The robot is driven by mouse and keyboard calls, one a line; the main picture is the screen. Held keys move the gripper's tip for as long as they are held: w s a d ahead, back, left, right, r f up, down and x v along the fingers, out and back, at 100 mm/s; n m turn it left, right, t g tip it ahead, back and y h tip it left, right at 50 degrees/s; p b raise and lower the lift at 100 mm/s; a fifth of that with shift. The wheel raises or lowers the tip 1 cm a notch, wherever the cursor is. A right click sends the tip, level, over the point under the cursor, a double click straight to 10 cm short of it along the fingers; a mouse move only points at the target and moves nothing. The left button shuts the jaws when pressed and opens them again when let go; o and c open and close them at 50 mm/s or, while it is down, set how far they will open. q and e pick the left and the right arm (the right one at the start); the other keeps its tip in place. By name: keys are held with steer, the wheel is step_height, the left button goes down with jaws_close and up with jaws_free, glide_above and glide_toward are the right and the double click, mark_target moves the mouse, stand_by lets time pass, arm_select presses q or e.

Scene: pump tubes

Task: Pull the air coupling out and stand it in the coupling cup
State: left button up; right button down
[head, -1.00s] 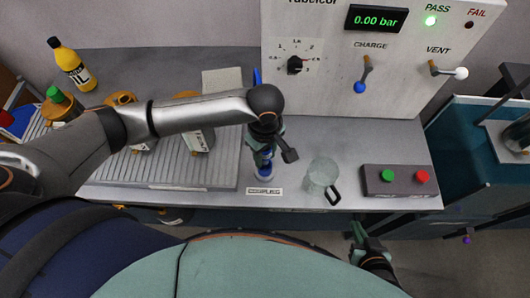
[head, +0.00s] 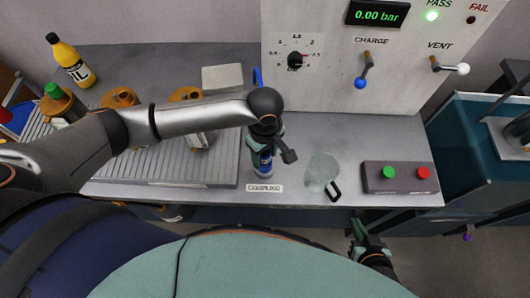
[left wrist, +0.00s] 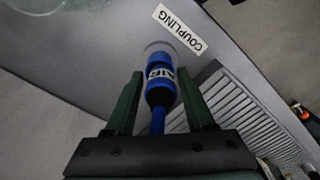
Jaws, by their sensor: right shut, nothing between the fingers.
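The air coupling (head: 262,161) is blue with a pale AIR label. It stands about upright in the clear coupling cup, just behind the COUPLING label plate (head: 264,188). In the left wrist view the coupling (left wrist: 160,88) sits inside the round clear rim of the cup (left wrist: 172,46). My left gripper (left wrist: 160,88) is open, with one finger on each side of the coupling and a visible gap to both. In the head view my left gripper (head: 264,140) is above the coupling and partly hides its top. My right gripper (head: 356,229) is shut and empty, below the table's front edge.
A clear jug (head: 321,173) with a dark handle stands right of the cup. A button box (head: 398,177) is further right. A ribbed tray (head: 165,172) lies to the left. The test panel (head: 330,75) rises behind.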

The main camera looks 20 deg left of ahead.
arm_select(q)
steer(key=shift+o, duration=1.2)
step_height(320, 180, up, 13)
steer(key=shift+f, duration=0.2)
